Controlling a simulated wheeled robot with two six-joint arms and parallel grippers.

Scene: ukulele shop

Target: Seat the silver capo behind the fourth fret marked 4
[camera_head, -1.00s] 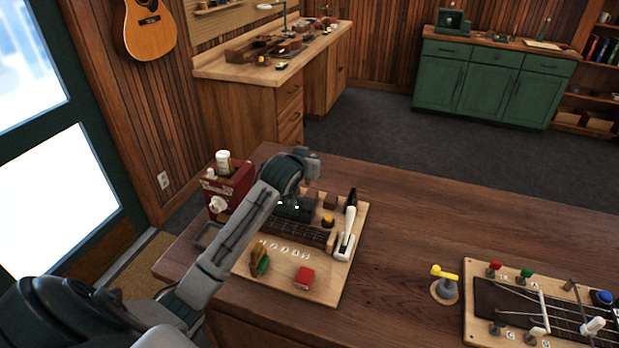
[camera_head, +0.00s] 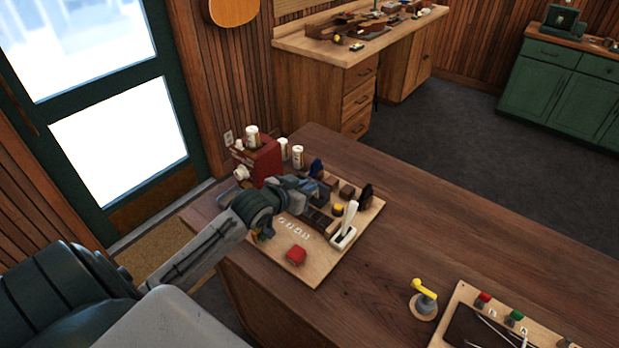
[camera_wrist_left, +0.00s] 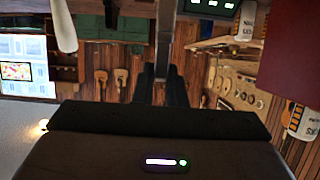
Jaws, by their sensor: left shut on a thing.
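My left gripper (camera_head: 318,188) is over the far part of the wooden board (camera_head: 318,273), near the dark fretted neck (camera_head: 318,217). In the left wrist view its dark fingers (camera_wrist_left: 163,85) are shut on a thin grey piece (camera_wrist_left: 164,40). It looks like the silver capo, but most of it is hidden. Pale number labels (camera_head: 293,228) lie along the near side of the neck; I cannot read the 4. My gripper and arm hide part of the neck. My right gripper is not in view.
On the board stand a white lever (camera_head: 346,225), a red block (camera_head: 296,255), a yellow-topped knob (camera_head: 338,209) and a black upright piece (camera_head: 366,194). A red box (camera_head: 262,160) and white bottles (camera_head: 298,157) stand behind. A yellow crank (camera_head: 424,292) stands right; bare tabletop lies between.

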